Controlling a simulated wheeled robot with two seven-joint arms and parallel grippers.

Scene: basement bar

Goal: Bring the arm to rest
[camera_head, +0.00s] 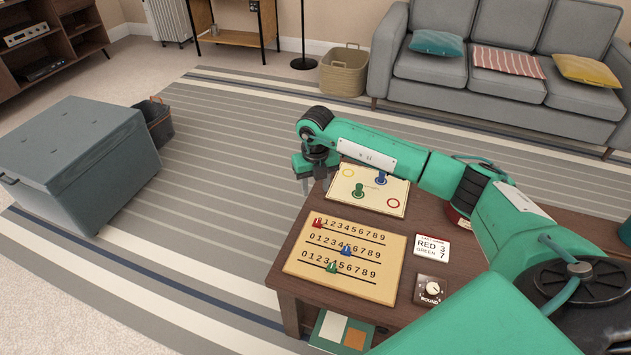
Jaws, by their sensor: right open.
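My right arm, green and black, comes in from the lower right and stretches left above a dark wooden table (285,270). My right gripper (305,186) hangs at the table's far left edge, pointing down. Its jaws are open and I see nothing between them. My left gripper is not in view.
A wooden number board (345,283) with red, blue and green markers lies nearer. A score card (432,247) and a round dial (432,290) lie right of it. A blue-grey chest (75,160) stands left; a sofa (480,70) stands behind.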

